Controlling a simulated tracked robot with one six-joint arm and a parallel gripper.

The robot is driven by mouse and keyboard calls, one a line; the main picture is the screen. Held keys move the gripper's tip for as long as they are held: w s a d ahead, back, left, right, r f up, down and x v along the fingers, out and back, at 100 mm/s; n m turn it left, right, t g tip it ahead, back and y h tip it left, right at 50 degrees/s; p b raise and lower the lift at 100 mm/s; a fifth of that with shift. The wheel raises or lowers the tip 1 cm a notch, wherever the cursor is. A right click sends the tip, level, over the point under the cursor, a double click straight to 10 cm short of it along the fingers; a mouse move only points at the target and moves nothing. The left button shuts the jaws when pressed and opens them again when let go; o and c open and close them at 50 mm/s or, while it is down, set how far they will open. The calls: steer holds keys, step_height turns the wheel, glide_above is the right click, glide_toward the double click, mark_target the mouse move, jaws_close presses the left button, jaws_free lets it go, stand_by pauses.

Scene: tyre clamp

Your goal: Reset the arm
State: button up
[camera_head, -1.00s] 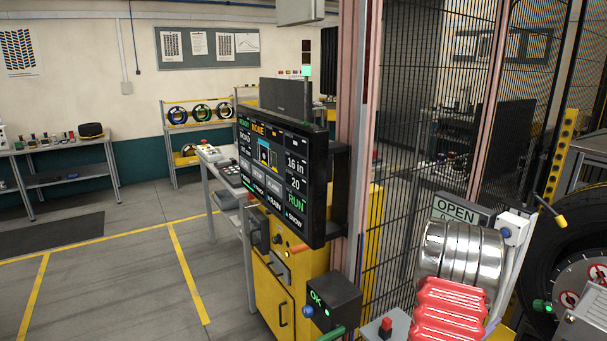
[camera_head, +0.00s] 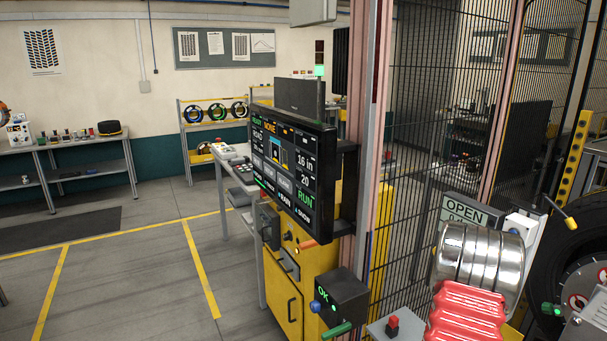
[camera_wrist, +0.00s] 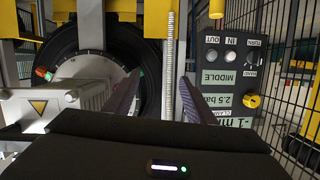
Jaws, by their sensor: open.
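My gripper (camera_wrist: 162,100) shows in the wrist view as two dark fingers held apart, with nothing between them. Beyond the fingers stand a black tyre (camera_wrist: 115,45) and a grey control panel (camera_wrist: 232,75) with a yellow knob and labels such as MIDDLE and 2.5 bar. I cannot tell how far the fingers are from them. In the head view my arm shows only as a shiny ribbed metal part with a red ribbed part at lower right; the fingers are hidden there.
A black screen (camera_head: 292,170) stands by a yellow cabinet (camera_head: 285,300). A mesh fence (camera_head: 425,130) and the tyre (camera_head: 548,250) are at right. An OPEN sign (camera_head: 465,212) is behind my arm. The floor at left is clear, with yellow lines.

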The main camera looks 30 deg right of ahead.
steer(key=w+a+f+n+t+y, duration=0.3)
steer(key=w+a+f+y, duration=0.35)
steer(key=a, duration=0.25)
steer(key=w+a+r+n+t+y, duration=0.1)
steer(key=w+a+r+n+y, duration=0.2)
steer(key=a, duration=0.5)
steer(key=w+a+r+n+y, duration=0.1)
steer(key=w+a+r+y, duration=0.15)
steer(key=w+a, duration=0.4)
steer(key=s+a+r+n+y, duration=0.1)
steer(key=a+r+n, duration=0.3)
steer(key=a+r, duration=0.4)
steer(key=s+a+r+n+t+y, duration=0.1)
steer(key=s+a+r+n, duration=0.2)
steer(key=a+r, duration=0.5)
steer(key=s+a+r+n+t+y, duration=0.1)
steer(key=a+r+n, duration=0.4)
steer(key=a, duration=1.7)
step_height(320, 180, up, 3)
steer(key=shift+s+r+n, duration=0.2)
steer(key=shift+s+n, duration=0.2)
steer(key=shift+s, duration=0.15)
steer(key=shift+c, duration=0.3)
